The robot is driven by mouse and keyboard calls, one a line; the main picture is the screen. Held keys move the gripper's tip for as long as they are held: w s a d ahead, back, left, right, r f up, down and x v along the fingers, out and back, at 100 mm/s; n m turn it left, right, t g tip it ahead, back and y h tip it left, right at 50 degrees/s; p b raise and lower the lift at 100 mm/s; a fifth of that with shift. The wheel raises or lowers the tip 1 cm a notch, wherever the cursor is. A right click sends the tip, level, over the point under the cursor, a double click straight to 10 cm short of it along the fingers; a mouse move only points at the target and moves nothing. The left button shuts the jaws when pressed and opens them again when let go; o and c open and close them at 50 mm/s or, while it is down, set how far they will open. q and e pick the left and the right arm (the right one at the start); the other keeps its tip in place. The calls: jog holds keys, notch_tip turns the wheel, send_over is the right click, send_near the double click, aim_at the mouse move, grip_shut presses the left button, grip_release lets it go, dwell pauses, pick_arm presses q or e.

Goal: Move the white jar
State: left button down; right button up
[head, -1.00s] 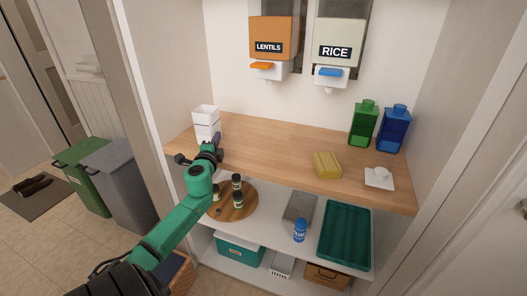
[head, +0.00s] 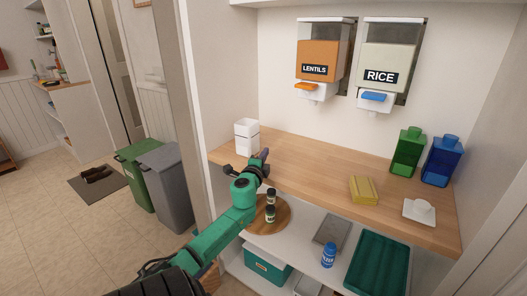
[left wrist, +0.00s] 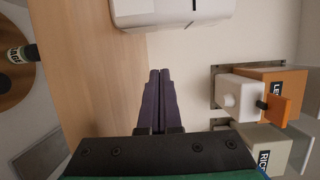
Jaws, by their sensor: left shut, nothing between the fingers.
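The white jar (head: 246,138), a square white container with a seam partway up, stands upright at the left end of the wooden shelf. It also shows in the left wrist view as a white block (left wrist: 170,12) at the top edge, partly cut off. My left gripper (head: 264,156) is just right of and in front of the jar. In the left wrist view its dark fingers (left wrist: 160,74) are together and empty, with a gap between their tips and the jar. My right gripper is not in view.
The wooden shelf (head: 305,168) is clear in its middle. A yellow block (head: 363,190), a white dish (head: 420,210), green (head: 407,152) and blue (head: 441,161) bottles stand to the right. Lentils (head: 318,60) and rice (head: 386,66) dispensers hang above.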

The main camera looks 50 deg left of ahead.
pick_arm(q)
jog(key=v, duration=0.9)
jog(key=shift+s+a, duration=0.2)
jog(key=shift+s, duration=0.1)
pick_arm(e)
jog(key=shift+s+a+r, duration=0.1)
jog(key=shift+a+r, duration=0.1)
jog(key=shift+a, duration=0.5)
pick_arm(q)
jog(key=shift+f, duration=0.15)
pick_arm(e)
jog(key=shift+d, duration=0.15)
